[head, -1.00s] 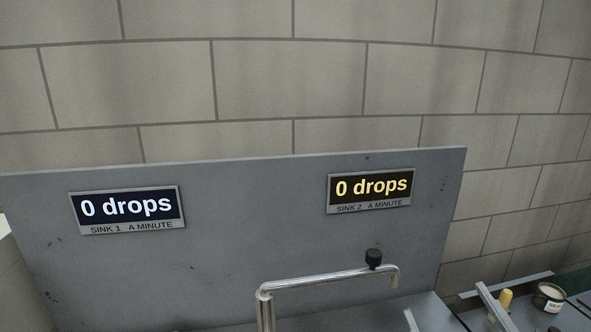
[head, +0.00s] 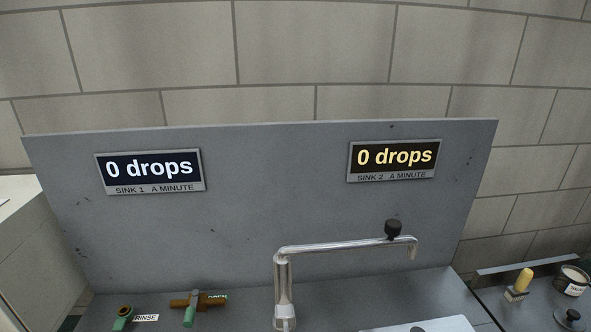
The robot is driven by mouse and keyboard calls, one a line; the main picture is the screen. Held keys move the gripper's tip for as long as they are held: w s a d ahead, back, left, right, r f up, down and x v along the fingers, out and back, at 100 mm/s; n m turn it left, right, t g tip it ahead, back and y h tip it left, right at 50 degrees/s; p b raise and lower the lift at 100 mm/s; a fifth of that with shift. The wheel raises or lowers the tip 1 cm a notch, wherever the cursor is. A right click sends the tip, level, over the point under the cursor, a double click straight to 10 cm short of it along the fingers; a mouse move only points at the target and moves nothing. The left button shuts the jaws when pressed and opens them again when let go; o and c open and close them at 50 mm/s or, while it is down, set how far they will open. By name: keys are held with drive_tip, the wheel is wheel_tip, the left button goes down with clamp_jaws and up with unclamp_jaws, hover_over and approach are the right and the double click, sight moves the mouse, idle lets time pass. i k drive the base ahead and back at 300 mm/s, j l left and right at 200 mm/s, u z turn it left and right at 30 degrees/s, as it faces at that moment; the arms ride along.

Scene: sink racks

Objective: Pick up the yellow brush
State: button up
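A brush with a yellow handle (head: 524,280) stands handle-up on the dark counter at the far right, its pale bristle block (head: 515,295) at the bottom. It leans slightly to the right. It stands just left of a round tin. My gripper is not in view, so whether it is open or shut does not show.
Valves (head: 190,308) sit lower left.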

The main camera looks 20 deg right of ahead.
sight(516, 293)
drive_tip(key=z, duration=1.25)
